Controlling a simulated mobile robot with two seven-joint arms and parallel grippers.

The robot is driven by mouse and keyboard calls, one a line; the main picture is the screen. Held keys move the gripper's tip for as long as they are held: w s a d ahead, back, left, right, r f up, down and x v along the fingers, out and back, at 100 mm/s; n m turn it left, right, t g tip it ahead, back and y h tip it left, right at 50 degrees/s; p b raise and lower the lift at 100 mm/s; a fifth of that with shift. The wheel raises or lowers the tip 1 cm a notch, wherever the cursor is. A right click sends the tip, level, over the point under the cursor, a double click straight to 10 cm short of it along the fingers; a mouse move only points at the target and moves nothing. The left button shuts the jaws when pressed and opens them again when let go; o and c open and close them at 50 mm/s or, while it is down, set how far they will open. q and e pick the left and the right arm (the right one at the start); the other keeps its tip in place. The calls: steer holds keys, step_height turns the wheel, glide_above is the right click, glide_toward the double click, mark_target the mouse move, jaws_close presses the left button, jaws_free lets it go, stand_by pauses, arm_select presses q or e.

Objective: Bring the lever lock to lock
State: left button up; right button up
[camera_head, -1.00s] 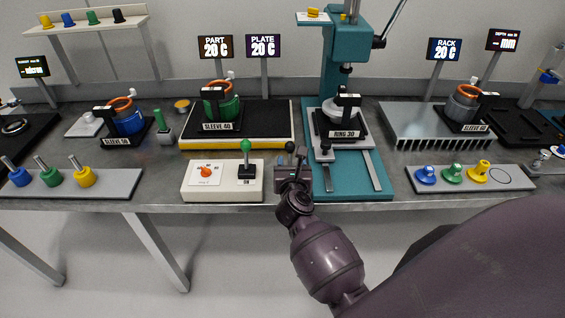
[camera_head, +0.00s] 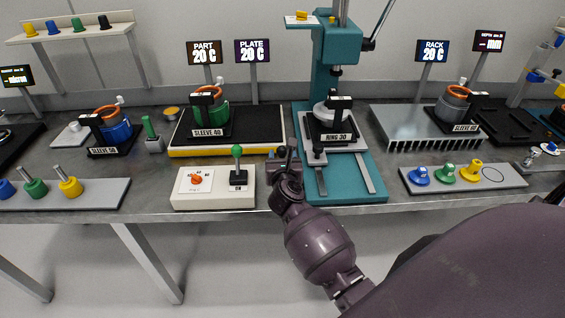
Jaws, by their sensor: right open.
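The teal press (camera_head: 338,55) has a teal base with a fixture plate (camera_head: 350,150) on it, carrying a part labelled RING 30 (camera_head: 337,137). A small dark upright lever or knob (camera_head: 318,152) stands at the front left of the fixture. I cannot tell for sure whether it is the lever lock. A green-knobbed lever (camera_head: 237,165) stands upright on the white control box, beside an ON label. My right gripper (camera_head: 285,156) is between the box and the fixture, apart from the green knob and just left of the dark knob. It is open; its fingertips show small. My left gripper is out of view.
The white control box (camera_head: 212,200) has an orange dial. The yellow-edged plate (camera_head: 262,130) with SLEEVE 40 lies behind it. The finned rack (camera_head: 408,130) stands right of the press. A tray (camera_head: 510,178) of coloured plugs is at the front right. The bench's front edge lies under my right arm.

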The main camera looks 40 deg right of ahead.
mark_target(282, 151)
steer(key=shift+b+x, duration=0.7)
steer(key=shift+x, duration=1)
steer(key=shift+d, duration=0.1)
steer(key=shift+w+d, duration=0.1)
steer(key=shift+w, duration=0.15)
steer(key=shift+c, duration=0.3)
